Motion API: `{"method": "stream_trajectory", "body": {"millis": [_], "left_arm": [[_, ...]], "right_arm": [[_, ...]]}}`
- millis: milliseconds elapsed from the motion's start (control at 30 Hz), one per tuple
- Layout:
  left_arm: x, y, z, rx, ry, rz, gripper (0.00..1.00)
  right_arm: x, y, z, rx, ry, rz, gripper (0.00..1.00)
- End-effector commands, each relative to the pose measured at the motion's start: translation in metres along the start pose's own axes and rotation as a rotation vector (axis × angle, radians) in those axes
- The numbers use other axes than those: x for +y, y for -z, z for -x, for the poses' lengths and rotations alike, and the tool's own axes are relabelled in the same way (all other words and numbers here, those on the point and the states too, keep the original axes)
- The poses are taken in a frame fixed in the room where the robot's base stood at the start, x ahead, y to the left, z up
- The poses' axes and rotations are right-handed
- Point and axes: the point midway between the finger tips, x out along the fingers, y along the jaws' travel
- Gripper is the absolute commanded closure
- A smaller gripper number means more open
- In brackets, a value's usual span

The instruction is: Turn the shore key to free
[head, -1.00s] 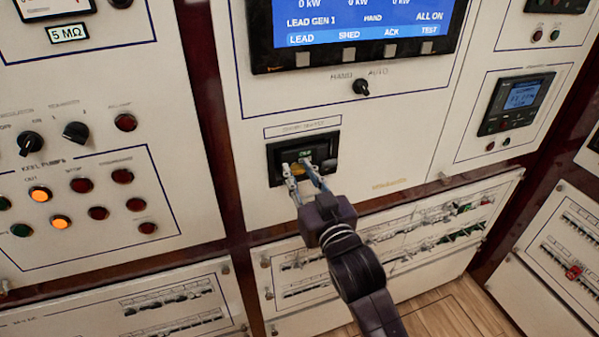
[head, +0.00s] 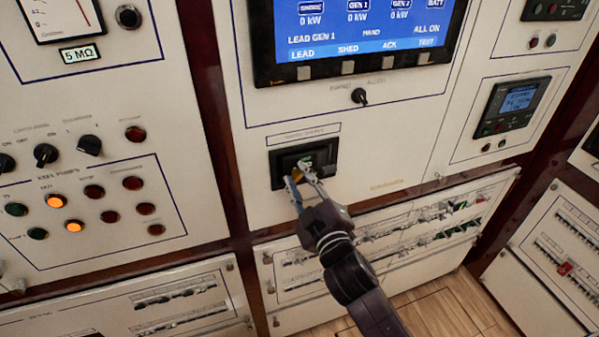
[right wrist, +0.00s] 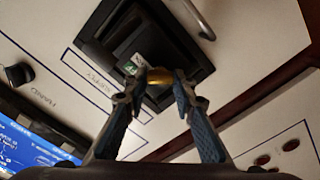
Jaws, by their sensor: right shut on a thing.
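The shore key shows as a brass-yellow piece (right wrist: 158,90) between my fingertips in the right wrist view. In the head view a bit of yellow (head: 301,183) shows at the fingertips. It sits at a black recessed housing (head: 281,162) on the white panel, also seen in the right wrist view (right wrist: 110,28). A small green-and-white label (right wrist: 130,66) is beside the key. My right gripper (head: 304,178) is shut on the key, and its tips (right wrist: 160,80) hide part of it. I cannot read the key's position. My left gripper is not in view.
Above the housing are a small rotary switch (head: 359,96) and a blue-lit display (head: 360,28). Breaker rows (head: 420,225) lie below right. A panel of knobs and lamps (head: 95,205) stands at left. A bar-like loop (right wrist: 200,20) projects near the housing.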

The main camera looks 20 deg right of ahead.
Motion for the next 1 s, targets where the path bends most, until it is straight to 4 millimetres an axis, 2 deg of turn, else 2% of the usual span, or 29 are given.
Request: {"method": "stream_trajectory", "body": {"millis": [100,600,1000], "left_arm": [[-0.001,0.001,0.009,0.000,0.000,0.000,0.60],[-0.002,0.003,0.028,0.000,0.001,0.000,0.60],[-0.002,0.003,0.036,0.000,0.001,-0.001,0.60]], "right_arm": [[0.000,0.002,0.000,0.000,0.002,0.114,1.00],[-0.002,0.000,0.000,0.000,0.002,0.567,1.00],[-0.004,-0.001,0.000,0.000,0.002,0.781,1.00]]}}
